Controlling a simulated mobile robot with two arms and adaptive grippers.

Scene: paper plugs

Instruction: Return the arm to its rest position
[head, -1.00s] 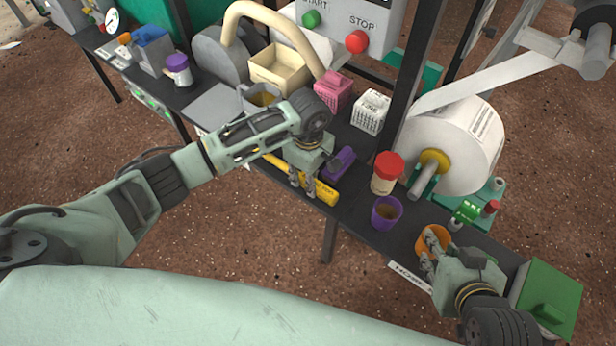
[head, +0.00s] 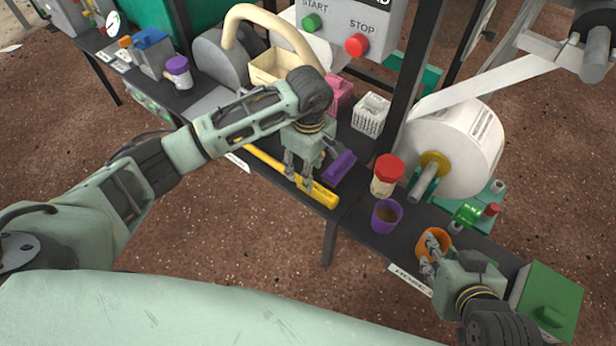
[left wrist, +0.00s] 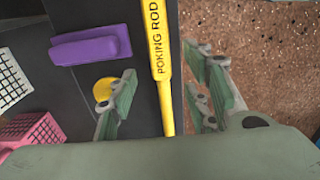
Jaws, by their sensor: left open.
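My left gripper (head: 299,179) is open and points down over the yellow poking rod (head: 322,195). In the left wrist view its fingers (left wrist: 160,66) stand on either side of the rod (left wrist: 158,40), apart from it. The rod lies along the front edge of the dark bench, with its lettering facing up. My left arm reaches in from the left across the bench. My right gripper (head: 434,246) is at the orange cup (head: 432,243), with its fingers at the rim. I cannot tell whether they close on it.
A purple block (head: 340,167) lies just right of the left gripper. A pink basket (head: 340,94), white basket (head: 370,114), red-lidded jar (head: 386,175) and purple cup (head: 386,216) stand nearby. A large white paper roll (head: 455,145) stands behind. Open floor lies before the bench.

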